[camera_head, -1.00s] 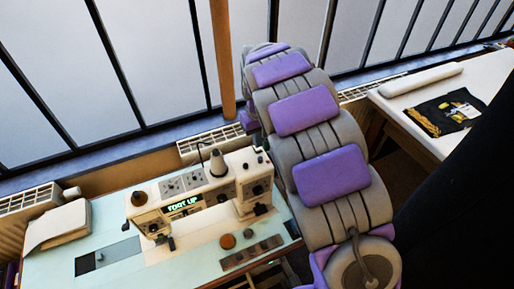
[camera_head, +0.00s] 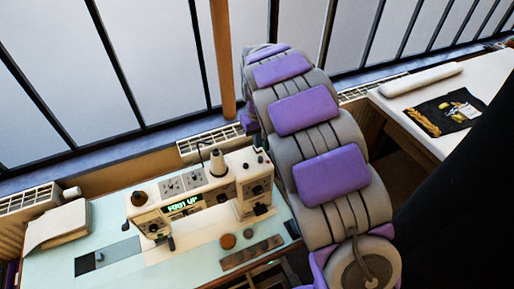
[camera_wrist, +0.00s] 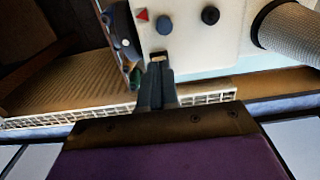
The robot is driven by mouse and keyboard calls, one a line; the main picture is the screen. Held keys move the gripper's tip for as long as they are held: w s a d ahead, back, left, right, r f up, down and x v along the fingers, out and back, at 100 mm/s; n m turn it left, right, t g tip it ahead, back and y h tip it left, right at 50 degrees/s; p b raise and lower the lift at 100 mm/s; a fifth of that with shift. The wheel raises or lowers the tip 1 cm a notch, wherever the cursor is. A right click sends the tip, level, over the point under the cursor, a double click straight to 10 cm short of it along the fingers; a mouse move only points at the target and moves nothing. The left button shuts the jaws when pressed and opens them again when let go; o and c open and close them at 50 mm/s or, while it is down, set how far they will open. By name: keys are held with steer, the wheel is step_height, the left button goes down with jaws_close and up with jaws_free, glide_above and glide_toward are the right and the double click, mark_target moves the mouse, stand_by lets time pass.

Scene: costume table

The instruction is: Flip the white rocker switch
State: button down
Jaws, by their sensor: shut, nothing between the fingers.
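The cream sewing machine (camera_head: 190,195) stands on the pale table at the lower left of the head view, with a green lit display (camera_head: 183,204). In the wrist view its cream panel (camera_wrist: 195,45) carries a red triangle, a blue round button and a black knob. My gripper (camera_wrist: 158,68) is shut and empty, its fingertips at the panel's near edge. A small light piece with a dark surround (camera_wrist: 158,55) shows just beyond the tips; it may be the white rocker switch, but I cannot tell its tilt or whether the fingers touch it. My arm hides the fingers in the head view.
A folded cloth (camera_head: 60,224) lies at the table's left. A radiator grille (camera_head: 205,142) and windows run behind. A white table (camera_head: 420,110) stands at right.

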steer(key=shift+f, duration=0.75)
stand_by(0.4)
steer(key=shift+r, duration=0.4)
steer(key=shift+r+p, duration=1.35)
steer(key=shift+r, duration=1.75)
